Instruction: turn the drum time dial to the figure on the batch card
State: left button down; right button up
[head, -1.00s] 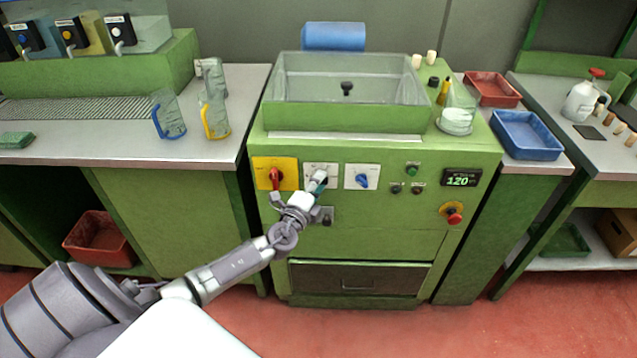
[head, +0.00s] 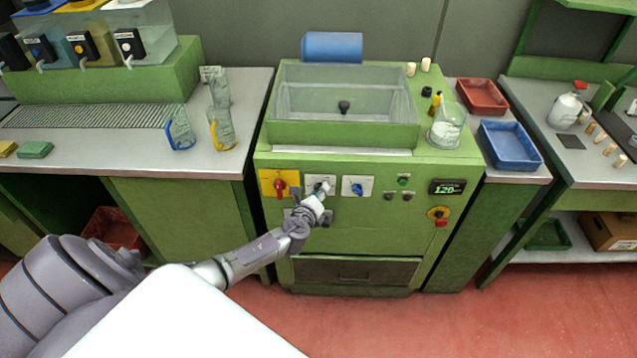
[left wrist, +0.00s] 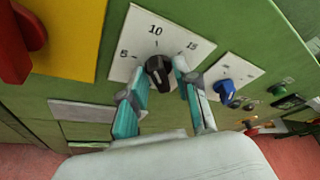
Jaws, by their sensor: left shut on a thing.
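The time dial is a black knob (left wrist: 158,70) on a white plate (left wrist: 175,30) marked 5, 10 and 15, seen in the left wrist view. Its pointer seems to face up near the 10, but the exact setting is hard to read. My left gripper (left wrist: 162,76) has its teal fingers on both sides of the knob, shut on it. In the head view my left gripper (head: 321,193) covers most of the dial on its plate (head: 312,180). I cannot make out a batch card's figure. My right gripper is not in view.
A red switch on a yellow plate (head: 270,177) is left of the dial, and a blue knob (head: 357,188) is right of it. Small buttons, a display (head: 447,187) reading 120 and a red stop button (head: 441,223) are farther right. A drawer (head: 355,272) is below.

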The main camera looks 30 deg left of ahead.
pick_arm(q)
jog(key=shift+r+m+g+y+p, duration=0.1)
jog(key=shift+m+g+y+p, duration=0.3)
jog(key=shift+m+p, duration=0.65)
jog(key=c, duration=1.2)
grip_release()
jog(key=shift+o, duration=0.2)
jog(key=shift+s+d, duration=0.1)
jog(key=v, duration=1.1)
jog(key=shift+s+r, duration=0.15)
jog(key=shift+s, duration=0.15)
jog(key=shift+d, duration=0.1)
